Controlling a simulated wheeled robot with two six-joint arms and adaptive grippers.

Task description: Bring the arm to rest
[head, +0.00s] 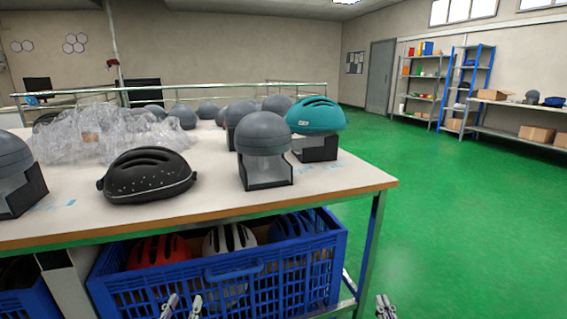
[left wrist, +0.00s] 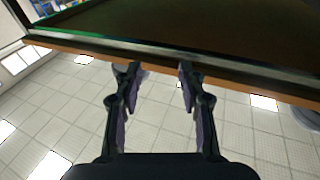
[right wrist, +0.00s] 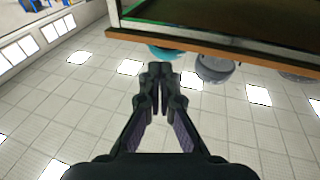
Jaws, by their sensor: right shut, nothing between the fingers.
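My left gripper (head: 181,306) shows at the bottom edge of the head view, in front of the blue crate under the table. In the left wrist view its two fingers (left wrist: 159,70) stand apart with nothing between them. My right gripper (head: 385,307) is at the bottom edge of the head view, to the right of the table's front leg. In the right wrist view its fingers (right wrist: 160,70) are closed together and hold nothing. Most of both arms is out of the head view.
The table (head: 330,190) carries a black helmet (head: 148,176), a teal helmet (head: 315,116), grey domes on stands (head: 263,135) and clear plastic wrap (head: 100,135). A blue crate (head: 215,290) with helmets sits below. The green floor (head: 470,220) at right is clear.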

